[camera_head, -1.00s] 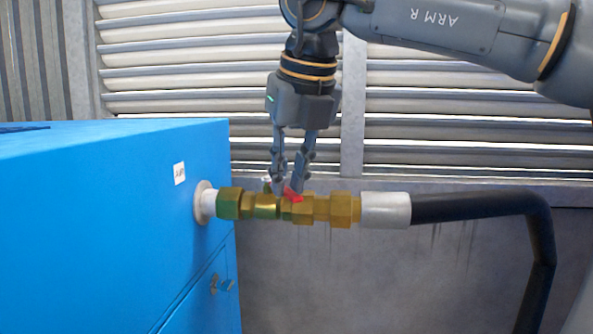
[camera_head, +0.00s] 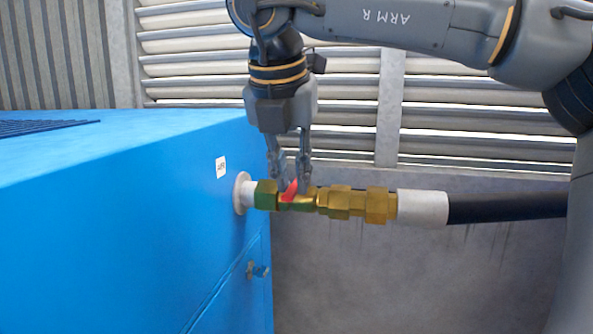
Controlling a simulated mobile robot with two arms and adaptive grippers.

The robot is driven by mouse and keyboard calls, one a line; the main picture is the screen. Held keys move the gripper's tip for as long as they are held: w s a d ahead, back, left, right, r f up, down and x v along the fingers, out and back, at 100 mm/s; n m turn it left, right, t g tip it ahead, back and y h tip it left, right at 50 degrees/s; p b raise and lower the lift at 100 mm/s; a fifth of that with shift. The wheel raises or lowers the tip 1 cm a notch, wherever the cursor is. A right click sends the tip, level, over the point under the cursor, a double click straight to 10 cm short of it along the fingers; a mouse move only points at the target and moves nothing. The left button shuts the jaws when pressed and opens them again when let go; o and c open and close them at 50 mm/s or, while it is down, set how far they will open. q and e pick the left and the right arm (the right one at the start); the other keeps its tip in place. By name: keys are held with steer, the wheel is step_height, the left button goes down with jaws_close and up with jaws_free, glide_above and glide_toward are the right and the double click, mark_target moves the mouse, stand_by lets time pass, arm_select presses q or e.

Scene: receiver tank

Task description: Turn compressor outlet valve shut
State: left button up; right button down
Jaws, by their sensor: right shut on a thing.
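The compressor outlet valve is a brass valve (camera_head: 330,201) on the pipe leaving the side of the blue compressor cabinet (camera_head: 110,220). Its red handle (camera_head: 290,190) is partly hidden by my right gripper and looks tilted up across the pipe line. My right gripper (camera_head: 290,182) reaches down from above, its two fingers around the handle, shut on it. My left gripper does not show in the view.
A white-ended black hose (camera_head: 500,207) runs right from the brass fittings. A small latch (camera_head: 258,270) sticks out of the cabinet below the pipe. Louvred slats (camera_head: 480,100) and a grey wall (camera_head: 400,280) stand behind.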

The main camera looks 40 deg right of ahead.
steer(key=shift+r, duration=0.25)
steer(key=c, duration=1.3)
jaws_free()
steer(key=shift+f, duration=0.15)
steer(key=v, duration=0.7)
steer(key=shift+w+a+r, duration=0.1)
steer(key=shift+a+r, duration=0.1)
steer(key=shift+r, duration=0.05)
